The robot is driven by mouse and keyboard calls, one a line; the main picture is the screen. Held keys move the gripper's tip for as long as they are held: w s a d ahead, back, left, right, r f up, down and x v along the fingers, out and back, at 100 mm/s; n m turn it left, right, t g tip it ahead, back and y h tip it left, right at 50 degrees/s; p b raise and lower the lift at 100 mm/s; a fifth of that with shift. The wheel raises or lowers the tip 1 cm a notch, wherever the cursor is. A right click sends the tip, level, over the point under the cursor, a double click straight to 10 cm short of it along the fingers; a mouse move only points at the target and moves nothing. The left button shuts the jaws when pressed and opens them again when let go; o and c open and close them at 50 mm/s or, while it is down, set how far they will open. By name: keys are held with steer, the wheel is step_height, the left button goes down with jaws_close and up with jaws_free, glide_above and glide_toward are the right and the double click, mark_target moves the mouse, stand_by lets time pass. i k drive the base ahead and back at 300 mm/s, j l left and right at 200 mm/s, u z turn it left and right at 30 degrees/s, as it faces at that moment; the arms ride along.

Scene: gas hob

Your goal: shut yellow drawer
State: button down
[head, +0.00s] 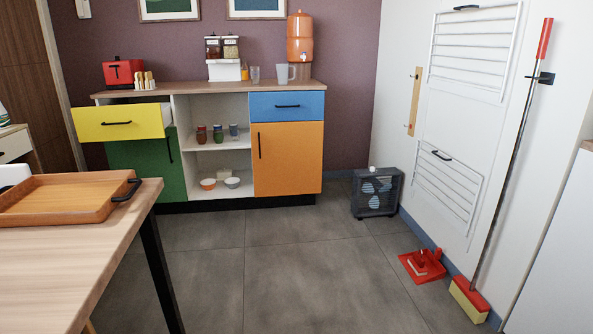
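The yellow drawer (118,122) is at the upper left of the cabinet against the back wall. It is pulled out, its front standing well forward of the cabinet face, and a bit of its white side shows. A black bar handle is in the middle of its front. The green door (148,168) below it is shut. My gripper is not in view.
A table (118,222) with a wooden tray (65,197) fills the left foreground. The grey floor (290,265) in the middle is clear. A heater (376,192), dustpan (422,264) and broom (469,298) stand at right. The blue drawer (287,105) is shut.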

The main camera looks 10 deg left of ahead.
mark_target(131, 115)
steer(key=i+j+u, duration=0.2)
steer(key=i+u, duration=0.3)
steer(key=i, duration=0.55)
steer(key=i+l+u, duration=0.2)
steer(key=i+u, duration=0.3)
steer(key=i, duration=0.5)
steer(key=i+j+u, duration=0.3)
steer(key=i, duration=0.55)
steer(key=i+j+u, duration=0.1)
steer(key=i+u, duration=0.2)
steer(key=i, duration=0.55)
steer(key=i+j+z, duration=0.1)
steer(key=i+j, duration=0.25)
